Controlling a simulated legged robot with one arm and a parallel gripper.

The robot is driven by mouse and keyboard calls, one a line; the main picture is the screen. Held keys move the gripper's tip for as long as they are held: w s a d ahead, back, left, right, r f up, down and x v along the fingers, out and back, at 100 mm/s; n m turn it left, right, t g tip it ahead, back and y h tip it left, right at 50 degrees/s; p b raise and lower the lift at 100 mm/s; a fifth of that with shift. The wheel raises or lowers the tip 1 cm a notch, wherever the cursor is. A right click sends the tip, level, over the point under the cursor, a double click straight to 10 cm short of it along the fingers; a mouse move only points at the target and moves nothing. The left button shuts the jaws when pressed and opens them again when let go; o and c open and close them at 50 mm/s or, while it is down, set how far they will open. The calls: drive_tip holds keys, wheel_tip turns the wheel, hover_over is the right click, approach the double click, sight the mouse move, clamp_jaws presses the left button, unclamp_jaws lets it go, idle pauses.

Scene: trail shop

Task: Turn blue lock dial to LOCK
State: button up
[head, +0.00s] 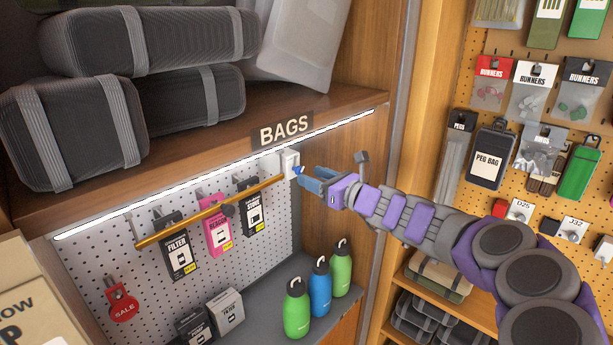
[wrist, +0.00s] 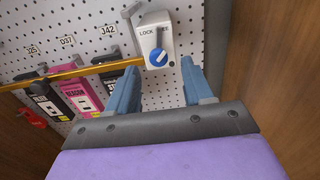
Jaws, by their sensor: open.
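The blue lock dial (wrist: 158,57) sits on the front of a white lock box (wrist: 146,30) at the right end of a brass bar. LOCK is printed above left of the dial, with a partly hidden word at right. The dial's pale pointer mark slants to the upper right, away from LOCK. In the head view the dial (head: 299,170) is small beside the white box (head: 290,160). My gripper (wrist: 156,70) is open and empty. Its blue fingers stand to the left and right of the dial, short of it as far as I can tell.
The brass bar (head: 210,211) crosses in front of hanging packs on the pegboard (head: 270,225). A shelf with a BAGS sign (head: 286,129) runs above. Green and blue bottles (head: 320,287) stand below. A wooden side panel (wrist: 262,60) is close on the right.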

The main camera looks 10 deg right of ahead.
sight(301, 171)
drive_tip(key=x, duration=0.3)
drive_tip(key=shift+c, duration=0.4)
clamp_jaws()
